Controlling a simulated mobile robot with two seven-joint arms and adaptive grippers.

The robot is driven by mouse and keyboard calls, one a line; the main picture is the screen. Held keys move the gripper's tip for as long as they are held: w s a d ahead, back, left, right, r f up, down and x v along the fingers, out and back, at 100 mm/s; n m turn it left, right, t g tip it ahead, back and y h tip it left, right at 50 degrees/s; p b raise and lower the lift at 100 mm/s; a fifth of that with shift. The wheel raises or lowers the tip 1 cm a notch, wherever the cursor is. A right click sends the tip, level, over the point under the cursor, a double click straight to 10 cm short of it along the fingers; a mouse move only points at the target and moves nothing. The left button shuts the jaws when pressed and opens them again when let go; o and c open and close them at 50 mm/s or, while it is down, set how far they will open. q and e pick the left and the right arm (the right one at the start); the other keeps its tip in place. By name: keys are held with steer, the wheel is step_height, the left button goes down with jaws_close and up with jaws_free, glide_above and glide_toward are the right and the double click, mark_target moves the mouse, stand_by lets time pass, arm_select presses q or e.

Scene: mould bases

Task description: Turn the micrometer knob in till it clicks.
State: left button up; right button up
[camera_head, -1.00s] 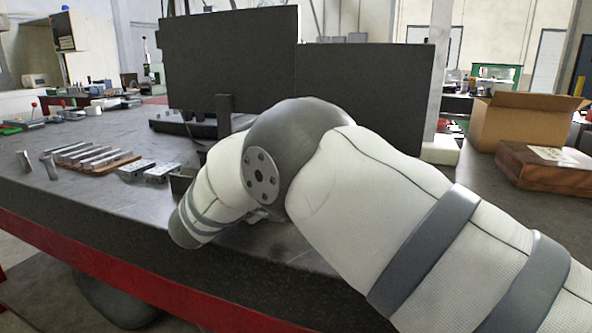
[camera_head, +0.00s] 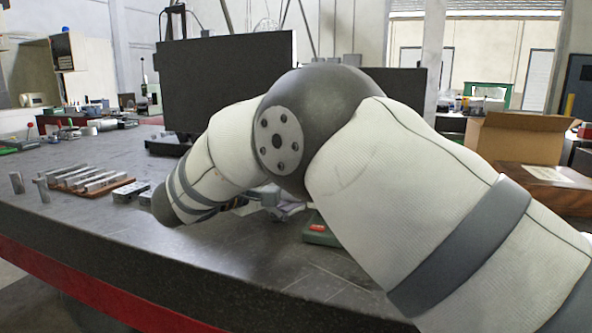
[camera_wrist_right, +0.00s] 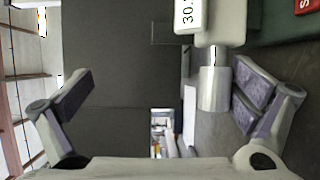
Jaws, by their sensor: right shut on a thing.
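In the right wrist view a silver micrometer knob (camera_wrist_right: 214,90) sticks out from a pale frame (camera_wrist_right: 222,22). In the head view my right arm hides most of the gripper and the micrometer. A green base (camera_head: 322,236) with a red mark shows just beside the arm. My left gripper is not in view.
Metal bars on a brown board (camera_head: 85,179) and metal blocks (camera_head: 130,191) lie on the left of the dark table (camera_head: 180,262). Dark panels (camera_head: 225,80) stand behind my arm. A cardboard box (camera_head: 525,138) and a wooden case (camera_head: 550,180) are at the right.

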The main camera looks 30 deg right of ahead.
steer(key=shift+m, duration=0.3)
steer(key=r, duration=0.3)
steer(key=a+r, duration=0.1)
steer(key=shift+s+a+r, duration=0.1)
steer(key=shift+s+r, duration=0.15)
steer(key=shift+r, duration=0.1)
steer(key=shift+s+a+r, duration=0.25)
steer(key=shift+a+r, duration=0.1)
steer(key=shift+a, duration=0.15)
steer(key=shift+s+a+r, duration=0.2)
steer(key=shift+a+r, duration=0.15)
steer(key=shift+a, duration=0.15)
steer(key=shift+c, duration=1)
steer(key=shift+a+r, duration=0.1)
steer(key=shift+a, duration=0.25)
steer(key=c, duration=0.7)
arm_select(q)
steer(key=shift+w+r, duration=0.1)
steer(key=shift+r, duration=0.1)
arm_select(e)
steer(key=a+r, duration=0.1)
steer(key=a, duration=0.1)
steer(key=a+r, duration=0.1)
steer(key=a, duration=0.1)
steer(key=a+r, duration=0.2)
steer(key=shift+s+r, duration=0.1)
steer(key=shift+s, duration=0.1)
